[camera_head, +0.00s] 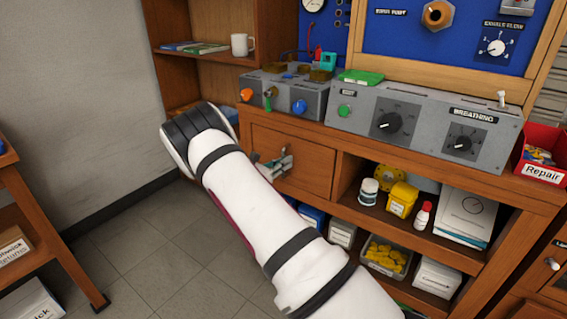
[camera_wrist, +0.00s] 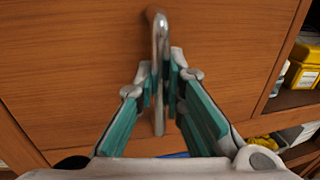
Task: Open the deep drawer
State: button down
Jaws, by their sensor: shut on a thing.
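The deep drawer (camera_head: 305,161) has a brown wooden front below the grey control boxes, left of the open shelves. In the head view its front looks about level with the cabinet face. In the wrist view the drawer front (camera_wrist: 75,65) fills most of the picture. Its metal bar handle (camera_wrist: 160,35) runs up and down. My gripper (camera_wrist: 160,85) has its green-padded fingers closed on either side of the handle's lower part. In the head view my gripper (camera_head: 276,166) is at the drawer front, and my arm hides part of the cabinet below.
Open shelves to the right hold a white jar (camera_head: 369,191), a yellow container (camera_head: 402,199) and a bin of yellow parts (camera_head: 386,256). A wooden rack (camera_head: 45,225) stands at the left. The grey floor (camera_head: 150,270) between is clear.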

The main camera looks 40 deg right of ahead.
jog(key=s+a+p, duration=0.1)
jog(key=s+a, duration=0.3)
jog(key=a, duration=0.7)
jog(key=s+a+p, duration=0.1)
jog(key=s+a, duration=0.3)
jog(key=a, duration=0.6)
jog(key=s+a+p, duration=0.1)
jog(key=s+a, duration=0.3)
jog(key=a, duration=0.7)
jog(key=shift+a, duration=0.35)
jog(key=c, duration=1.7)
grip_release()
jog(key=shift+o, duration=0.2)
jog(key=s+a, duration=0.1)
jog(key=a, duration=1.1)
jog(key=shift+s, duration=0.35)
